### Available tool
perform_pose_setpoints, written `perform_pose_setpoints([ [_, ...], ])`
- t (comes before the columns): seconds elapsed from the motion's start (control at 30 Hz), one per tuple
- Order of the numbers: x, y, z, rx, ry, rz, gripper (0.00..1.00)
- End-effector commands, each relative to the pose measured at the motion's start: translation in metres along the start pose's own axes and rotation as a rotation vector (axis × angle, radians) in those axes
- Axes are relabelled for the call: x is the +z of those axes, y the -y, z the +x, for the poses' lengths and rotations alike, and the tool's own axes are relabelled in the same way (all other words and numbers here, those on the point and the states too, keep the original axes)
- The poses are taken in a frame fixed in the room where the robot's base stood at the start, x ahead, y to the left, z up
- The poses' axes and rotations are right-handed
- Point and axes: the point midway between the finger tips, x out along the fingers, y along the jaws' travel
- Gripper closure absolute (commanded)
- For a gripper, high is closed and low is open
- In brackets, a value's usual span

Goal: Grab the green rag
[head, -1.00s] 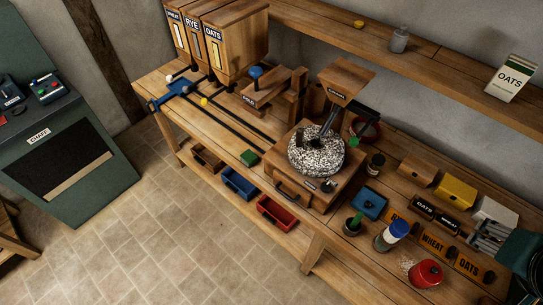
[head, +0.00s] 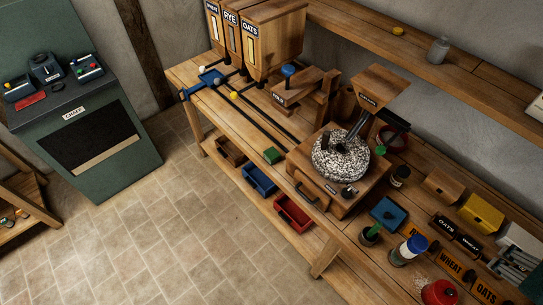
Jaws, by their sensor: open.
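No green thing is clearly a rag in the head view. My gripper is not in view.
The long wooden bench (head: 330,238) carries the millstone (head: 340,157), labelled hoppers, a blue-capped jar (head: 409,250), a red pot (head: 439,292) and label blocks. A green machine (head: 75,115) stands left. Floor between is clear.

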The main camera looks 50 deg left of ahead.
Motion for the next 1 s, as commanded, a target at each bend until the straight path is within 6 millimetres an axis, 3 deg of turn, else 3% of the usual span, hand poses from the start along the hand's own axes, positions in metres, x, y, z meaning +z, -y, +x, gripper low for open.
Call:
perform_pose_setpoints([
  [0.57, -0.009, 0.01, 0.003, -0.014, 0.012, -0.02, 0.49],
  [0.77, -0.026, 0.033, 0.009, -0.043, 0.041, -0.062, 0.49],
  [1.0, -0.052, 0.074, 0.019, -0.087, 0.086, -0.13, 0.49],
])
